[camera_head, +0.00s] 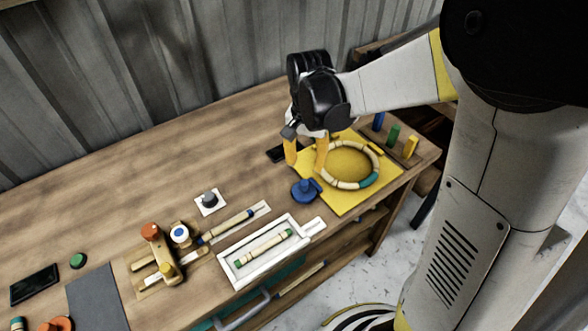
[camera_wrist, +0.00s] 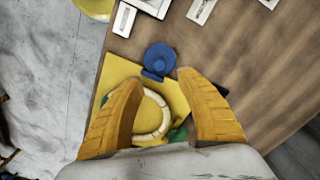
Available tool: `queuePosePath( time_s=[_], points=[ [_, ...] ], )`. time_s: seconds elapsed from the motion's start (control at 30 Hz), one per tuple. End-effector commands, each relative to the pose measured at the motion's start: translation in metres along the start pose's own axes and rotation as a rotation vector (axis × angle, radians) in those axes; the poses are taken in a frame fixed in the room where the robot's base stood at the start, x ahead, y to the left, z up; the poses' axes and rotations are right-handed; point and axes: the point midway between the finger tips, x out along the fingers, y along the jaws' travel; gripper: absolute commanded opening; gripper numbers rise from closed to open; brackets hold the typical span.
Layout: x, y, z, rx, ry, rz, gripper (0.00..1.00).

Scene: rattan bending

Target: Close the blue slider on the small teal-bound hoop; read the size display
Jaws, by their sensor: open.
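A small rattan hoop (camera_head: 350,184) lies on a yellow board (camera_head: 345,203) at the right of the bench. It is pale, with a teal binding (camera_head: 370,180) at its lower right. The blue slider (camera_head: 305,191) sits at the board's left edge, apart from the hoop. In the wrist view the blue slider (camera_wrist: 158,60) lies beyond the hoop (camera_wrist: 160,130). My gripper (camera_head: 306,163) is above the board's left part, its two yellow fingers spread and empty. The fingers hide parts of the board and hoop in the wrist view. I cannot make out a size reading.
A dark flat panel (camera_head: 276,154) lies partly behind the fingers. Blue, green (camera_head: 393,135) and yellow (camera_head: 411,147) pegs stand at the right. A white tray (camera_head: 238,275) with a rattan piece, and a wooden jig (camera_head: 158,256), stand at the left. The back of the bench is clear.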

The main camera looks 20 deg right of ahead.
Motion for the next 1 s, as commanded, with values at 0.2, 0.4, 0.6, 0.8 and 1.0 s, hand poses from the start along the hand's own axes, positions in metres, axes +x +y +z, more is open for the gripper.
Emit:
queuePosePath(
  time_s=[0.2,0.4,0.6,0.8,1.0],
  points=[
    [0.046,0.0,0.0,-0.002,0.001,-0.001,0.44],
    [0.081,0.0,0.0,-0.003,0.002,-0.001,0.44],
    [0.096,0.0,0.0,-0.003,0.002,-0.002,0.44],
    [0.097,0.0,0.0,-0.003,0.002,-0.001,0.44],
    [0.097,0.0,0.0,-0.003,0.002,-0.002,0.12]
  ],
)
